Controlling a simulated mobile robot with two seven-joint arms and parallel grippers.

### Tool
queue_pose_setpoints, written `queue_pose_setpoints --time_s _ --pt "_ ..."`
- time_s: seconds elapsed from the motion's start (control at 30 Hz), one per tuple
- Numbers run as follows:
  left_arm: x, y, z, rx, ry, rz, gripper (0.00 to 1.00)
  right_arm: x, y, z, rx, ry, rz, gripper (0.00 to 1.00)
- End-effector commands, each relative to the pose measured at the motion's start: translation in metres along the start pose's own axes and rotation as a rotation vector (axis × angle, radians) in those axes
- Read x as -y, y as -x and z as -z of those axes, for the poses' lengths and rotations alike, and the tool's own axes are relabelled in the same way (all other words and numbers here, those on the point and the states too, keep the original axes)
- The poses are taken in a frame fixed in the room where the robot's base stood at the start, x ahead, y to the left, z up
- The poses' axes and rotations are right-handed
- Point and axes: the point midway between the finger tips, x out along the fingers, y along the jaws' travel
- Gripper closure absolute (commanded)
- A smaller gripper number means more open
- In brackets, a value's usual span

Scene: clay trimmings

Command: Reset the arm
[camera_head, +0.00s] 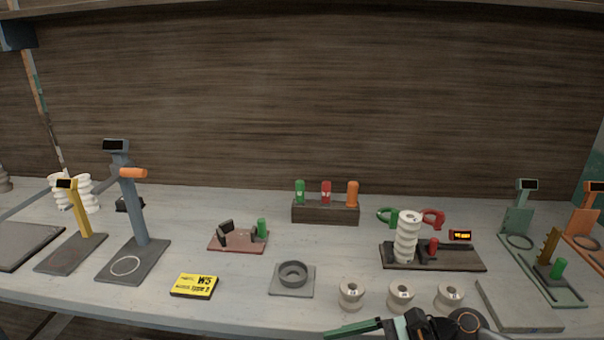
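My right gripper (345,329) shows at the bottom edge, right of centre, with its arm folded in from the right. Its green finger points left, in front of the table's front edge. The lower part is cut off by the frame, so its opening cannot be told. Nothing is visibly held in it. My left gripper is not in view.
The table (250,308) bears several spools, including one (351,294) near the front edge. A grey ring holder (292,275), a yellow box (194,285), a blue-grey stand (133,205) and a bottle rack (325,213) stand behind. The front centre-left is clear.

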Motion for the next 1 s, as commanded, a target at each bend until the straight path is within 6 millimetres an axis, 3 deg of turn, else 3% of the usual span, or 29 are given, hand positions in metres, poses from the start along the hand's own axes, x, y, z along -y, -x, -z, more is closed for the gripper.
queue_pose_setpoints --time_s 0.03,0.17,0.3,0.37,0.47,0.57,0.67,0.7,0.83,1.0 --pt "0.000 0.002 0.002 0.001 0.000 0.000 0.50 -0.005 -0.014 -0.013 0.118 -0.159 0.038 0.00" --pt "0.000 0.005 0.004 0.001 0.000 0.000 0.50 0.001 -0.027 -0.035 0.414 -0.616 0.145 0.00" --pt "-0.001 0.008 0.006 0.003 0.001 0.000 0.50 0.013 -0.020 -0.027 0.723 -1.155 0.241 0.00" --pt "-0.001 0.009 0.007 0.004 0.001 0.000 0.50 0.016 -0.013 -0.012 0.855 -1.395 0.279 0.00" --pt "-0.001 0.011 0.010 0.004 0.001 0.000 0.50 0.013 0.000 0.027 1.077 -1.799 0.342 0.00" --pt "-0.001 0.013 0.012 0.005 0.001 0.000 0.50 -0.006 0.012 0.079 1.310 -2.199 0.409 0.00" --pt "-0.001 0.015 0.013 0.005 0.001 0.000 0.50 -0.043 0.020 0.133 1.556 -2.570 0.483 0.00" --pt "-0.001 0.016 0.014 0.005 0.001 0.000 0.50 -0.061 0.022 0.152 -1.587 2.592 -0.493 0.00" --pt "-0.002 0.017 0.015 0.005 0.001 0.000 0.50 -0.115 0.024 0.197 -1.420 2.220 -0.443 0.00" --pt "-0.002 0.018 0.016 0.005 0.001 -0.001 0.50 -0.154 0.024 0.219 -1.325 1.988 -0.414 0.00"
